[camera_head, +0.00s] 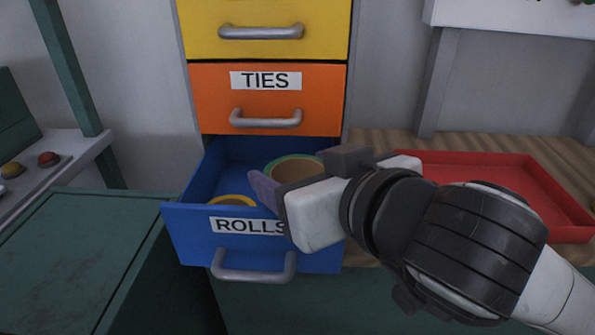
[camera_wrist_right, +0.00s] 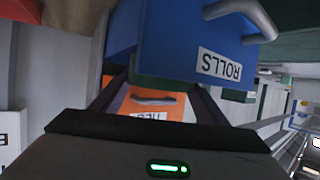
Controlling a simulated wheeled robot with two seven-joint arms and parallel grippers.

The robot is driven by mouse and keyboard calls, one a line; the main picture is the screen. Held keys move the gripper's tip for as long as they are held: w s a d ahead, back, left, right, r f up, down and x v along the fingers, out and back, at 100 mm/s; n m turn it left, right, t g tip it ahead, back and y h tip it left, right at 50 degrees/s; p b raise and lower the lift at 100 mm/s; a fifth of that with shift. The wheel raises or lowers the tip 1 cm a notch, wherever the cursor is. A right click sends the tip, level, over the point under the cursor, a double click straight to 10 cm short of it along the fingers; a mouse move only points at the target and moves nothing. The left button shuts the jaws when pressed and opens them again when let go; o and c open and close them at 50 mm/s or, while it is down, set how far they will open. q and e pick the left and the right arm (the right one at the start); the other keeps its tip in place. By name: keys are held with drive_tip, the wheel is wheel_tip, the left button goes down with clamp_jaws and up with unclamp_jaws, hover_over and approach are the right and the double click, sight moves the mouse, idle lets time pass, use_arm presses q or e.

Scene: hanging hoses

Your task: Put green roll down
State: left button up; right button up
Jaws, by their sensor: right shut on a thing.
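The green roll (camera_head: 293,160) has a green rim and a brown inside. It is at the open blue drawer (camera_head: 190,222) labelled ROLLS, partly hidden by my right gripper (camera_head: 285,187). That gripper reaches in from the right over the drawer and is shut on the roll. A dark green band of the roll (camera_wrist_right: 165,90) shows between the fingers in the right wrist view. I cannot tell if the roll touches the drawer floor. A yellow roll (camera_head: 232,201) lies in the drawer's front. A purple piece (camera_head: 264,190) shows beside my gripper. My left gripper is out of view.
The orange TIES drawer (camera_head: 215,100) and a yellow drawer (camera_head: 215,45) are closed above the blue one. A red tray (camera_head: 490,170) sits on the wooden top at right. A green cabinet top (camera_head: 70,245) is at left. A shelf with buttons (camera_head: 85,145) stands behind it.

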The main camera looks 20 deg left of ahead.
drive_tip(key=o, duration=1.1)
drive_tip(key=shift+c, duration=0.2)
drive_tip(key=shift+o, duration=0.2)
drive_tip(key=shift+r+p, duration=0.25)
drive_tip(key=shift+p, duration=0.15)
drive_tip(key=shift+r+p, duration=0.35)
drive_tip(key=shift+p, duration=0.15)
use_arm(q)
drive_tip(key=b, duration=0.2)
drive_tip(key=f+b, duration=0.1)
drive_tip(key=b, duration=0.2)
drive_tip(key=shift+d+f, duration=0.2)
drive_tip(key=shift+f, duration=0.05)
use_arm(e)
drive_tip(key=v, duration=1.1)
drive_tip(key=shift+s+d, duration=0.3)
drive_tip(key=shift+d, duration=0.1)
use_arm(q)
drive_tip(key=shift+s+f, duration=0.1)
use_arm(e)
drive_tip(key=shift+f, duration=0.1)
